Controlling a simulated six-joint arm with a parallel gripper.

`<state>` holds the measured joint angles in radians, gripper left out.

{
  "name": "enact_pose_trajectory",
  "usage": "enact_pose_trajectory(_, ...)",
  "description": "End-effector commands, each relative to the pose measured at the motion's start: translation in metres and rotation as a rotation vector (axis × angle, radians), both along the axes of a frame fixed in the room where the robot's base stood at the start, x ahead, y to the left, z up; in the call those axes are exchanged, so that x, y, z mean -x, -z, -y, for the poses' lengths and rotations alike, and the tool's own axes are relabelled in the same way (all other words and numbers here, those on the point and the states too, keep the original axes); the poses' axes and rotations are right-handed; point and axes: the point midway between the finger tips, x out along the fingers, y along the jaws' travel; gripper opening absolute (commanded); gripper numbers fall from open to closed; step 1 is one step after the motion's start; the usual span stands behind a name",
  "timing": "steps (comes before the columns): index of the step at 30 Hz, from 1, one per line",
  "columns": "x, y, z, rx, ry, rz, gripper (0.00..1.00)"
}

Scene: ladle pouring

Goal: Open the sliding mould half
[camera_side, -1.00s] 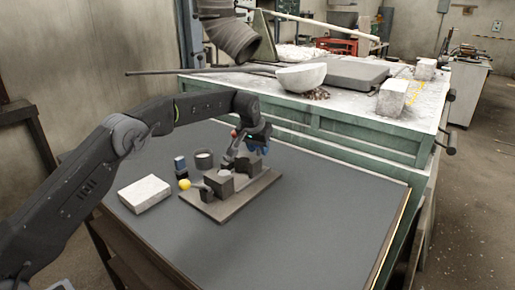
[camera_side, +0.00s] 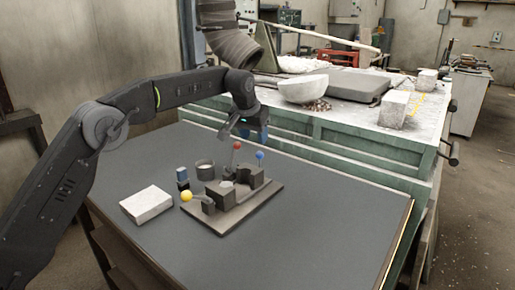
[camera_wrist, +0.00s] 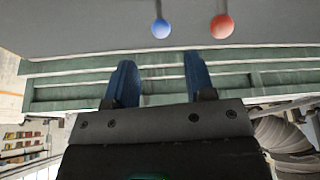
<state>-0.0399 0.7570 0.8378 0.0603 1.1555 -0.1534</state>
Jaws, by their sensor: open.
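The mould stands on a brown base plate (camera_side: 228,220) on the dark table. It has a dark front block (camera_side: 226,198) and a dark rear block (camera_side: 254,177). A pale round piece shows between them; I cannot tell how wide the gap is. A yellow knob (camera_side: 187,196) sticks out at the front left. A red knob (camera_side: 237,145) and a blue knob (camera_side: 260,155) rise at the back; both also show in the wrist view, red (camera_wrist: 222,26) and blue (camera_wrist: 160,28). My gripper (camera_wrist: 160,66) is open and empty, above and behind the mould, clear of the knobs.
A grey cup (camera_side: 205,171), a small blue-topped piece (camera_side: 182,176) and a white block (camera_side: 147,204) stand left of the mould. The green bench (camera_side: 340,145) with a pale ladle bowl (camera_side: 303,89) rises behind. The table's front right is clear.

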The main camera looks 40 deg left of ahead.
Motion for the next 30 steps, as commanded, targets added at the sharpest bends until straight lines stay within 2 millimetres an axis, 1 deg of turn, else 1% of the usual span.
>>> enact_pose_trajectory(1, 0.003, -0.008, 0.001, 0.001, 0.000, 0.002, 0.50)
enact_pose_trajectory(3, 0.007, -0.017, 0.002, 0.000, 0.000, 0.002, 0.50)
enact_pose_trajectory(7, 0.011, -0.026, 0.002, 0.000, 0.001, 0.000, 0.50)
enact_pose_trajectory(11, 0.012, -0.030, 0.003, -0.001, 0.001, 0.001, 0.50)
enact_pose_trajectory(24, 0.014, -0.032, 0.003, 0.000, 0.001, 0.001, 0.50)
enact_pose_trajectory(26, 0.020, -0.037, 0.004, 0.000, 0.005, 0.004, 0.50)
enact_pose_trajectory(29, 0.040, -0.054, 0.006, 0.000, 0.016, 0.012, 0.50)
enact_pose_trajectory(30, 0.052, -0.062, 0.008, 0.000, 0.023, 0.015, 0.50)
